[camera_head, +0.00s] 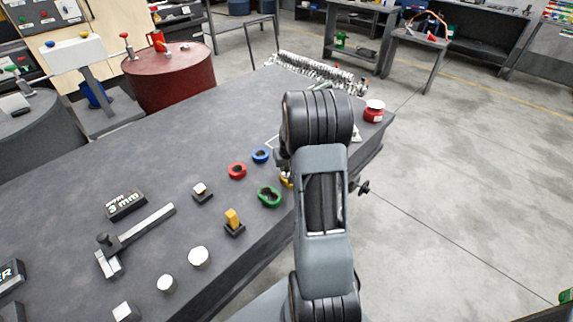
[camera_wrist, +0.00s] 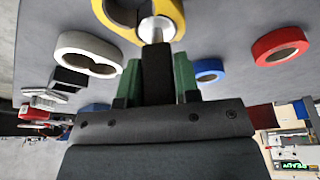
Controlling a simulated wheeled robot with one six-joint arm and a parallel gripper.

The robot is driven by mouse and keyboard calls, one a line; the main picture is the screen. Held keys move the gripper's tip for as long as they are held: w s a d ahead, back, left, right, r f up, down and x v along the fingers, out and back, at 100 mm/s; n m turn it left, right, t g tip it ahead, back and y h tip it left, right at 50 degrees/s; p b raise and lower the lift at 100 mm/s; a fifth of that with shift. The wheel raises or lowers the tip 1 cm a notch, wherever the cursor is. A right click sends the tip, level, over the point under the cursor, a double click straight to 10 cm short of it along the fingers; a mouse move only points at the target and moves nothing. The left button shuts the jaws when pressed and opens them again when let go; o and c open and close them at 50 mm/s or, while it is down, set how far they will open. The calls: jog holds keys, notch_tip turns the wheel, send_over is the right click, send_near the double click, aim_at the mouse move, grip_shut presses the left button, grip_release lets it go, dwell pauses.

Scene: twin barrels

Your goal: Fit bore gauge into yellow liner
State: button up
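My gripper (camera_wrist: 157,62), with green fingers, is shut on the dark handle of the bore gauge (camera_wrist: 155,30), whose silver round end points away from me. The yellow liner (camera_wrist: 179,22) is at the top of the wrist view, with a dark opening on its left. The silver end overlaps the liner, with yellow on both sides; I cannot tell how deep it sits. In the head view my arm hides the gripper, the gauge and most of the yellow liner (camera_head: 286,183).
In the wrist view a white double ring (camera_wrist: 85,42) stands left. A yellow-topped block (camera_head: 234,222) and white discs sit toward the front.

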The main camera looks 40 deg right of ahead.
jog(key=o, duration=0.5)
jog(key=v, duration=1.4)
